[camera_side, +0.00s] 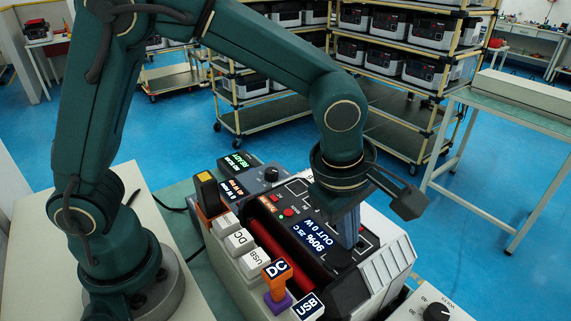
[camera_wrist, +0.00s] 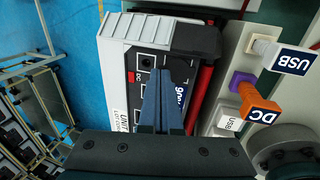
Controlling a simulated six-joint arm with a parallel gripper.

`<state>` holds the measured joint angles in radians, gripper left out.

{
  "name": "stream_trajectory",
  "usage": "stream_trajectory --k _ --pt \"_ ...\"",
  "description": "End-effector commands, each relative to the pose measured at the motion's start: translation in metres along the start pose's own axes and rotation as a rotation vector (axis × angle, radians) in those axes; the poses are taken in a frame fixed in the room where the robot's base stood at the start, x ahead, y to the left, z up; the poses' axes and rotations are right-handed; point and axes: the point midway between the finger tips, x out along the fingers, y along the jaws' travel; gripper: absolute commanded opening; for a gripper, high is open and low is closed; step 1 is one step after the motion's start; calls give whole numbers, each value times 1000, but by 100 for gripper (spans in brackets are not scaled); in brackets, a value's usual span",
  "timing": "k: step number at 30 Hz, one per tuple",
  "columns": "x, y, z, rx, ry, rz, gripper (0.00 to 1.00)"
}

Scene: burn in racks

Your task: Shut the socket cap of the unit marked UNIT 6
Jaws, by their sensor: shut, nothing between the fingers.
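The unit (camera_side: 398,262) is a white and grey power box with a dark front panel. Its display (camera_side: 318,237) reads 90%, 25 C, OUT 0 W. In the wrist view its white side (camera_wrist: 112,85) carries a label starting "UNIT"; the number is hidden behind my gripper. In the side view my gripper (camera_side: 347,238) points down at the panel; contact is unclear.
A red bar (camera_side: 282,252) runs beside the unit. A dial panel (camera_side: 436,311) is at lower right. Racks (camera_side: 385,100) stand behind.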

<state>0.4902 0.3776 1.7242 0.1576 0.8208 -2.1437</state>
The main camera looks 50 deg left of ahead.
Motion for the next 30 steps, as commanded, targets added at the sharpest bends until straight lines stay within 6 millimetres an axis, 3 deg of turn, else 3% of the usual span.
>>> stream_trajectory --k 11,21,30 --pt "2 0 0 0 0 1 0" --pt "26 6 0 2 1 -1 0" --pt "26 5 -1 3 3 -4 0"
